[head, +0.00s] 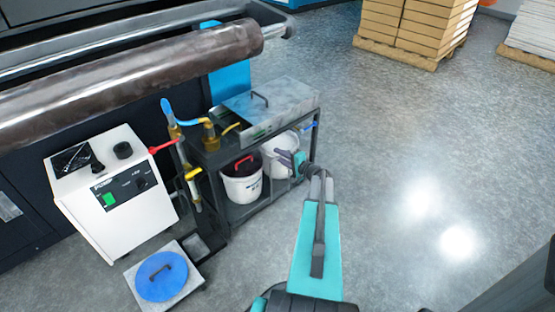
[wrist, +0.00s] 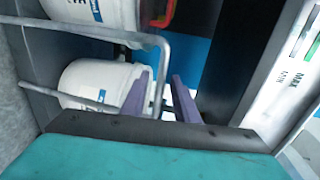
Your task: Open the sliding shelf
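The sliding shelf (head: 246,212) is the low dark shelf of a cart, with two white buckets (head: 241,188) on it. In the wrist view a bent grey rod (wrist: 110,34), which looks like the shelf's handle, runs in front of the buckets (wrist: 95,80). My gripper (head: 284,156) is at the cart's right front side, beside the right bucket. In the wrist view the purple fingers of my gripper (wrist: 160,82) are apart, with the rod's cross part showing between them. I cannot tell whether they touch it.
A metal lidded tray (head: 275,105) and yellow pipe fittings sit on the cart's top. A large roll (head: 130,80) is behind. The floor at right (head: 420,180) is clear.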

